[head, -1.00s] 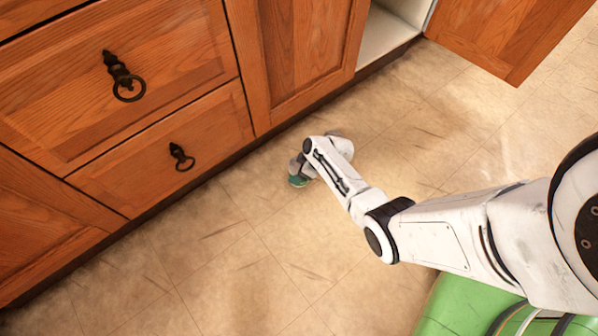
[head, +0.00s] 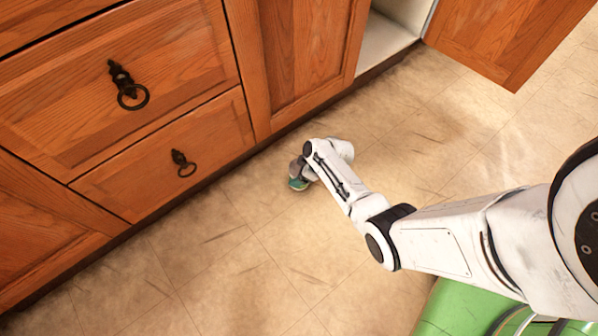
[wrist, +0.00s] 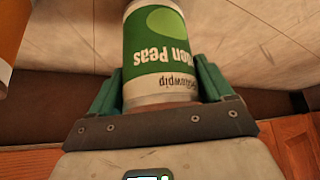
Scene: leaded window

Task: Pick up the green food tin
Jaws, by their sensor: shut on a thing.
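The green food tin (wrist: 157,50) fills the upper middle of the wrist view. It has a green and white label with upside-down lettering that includes "Peas". My gripper (wrist: 155,85) has a teal finger on each side of the tin and is shut on it. In the head view my gripper (head: 299,178) is low near the floor, in front of the cabinets. There the tin is mostly hidden by my wrist, and I cannot tell whether it touches the floor.
Wooden drawers (head: 160,150) with dark ring pulls stand at the left. A cabinet door (head: 500,40) hangs open at the upper right, beside an open cupboard (head: 388,45). The tiled floor (head: 240,270) is clear around my gripper.

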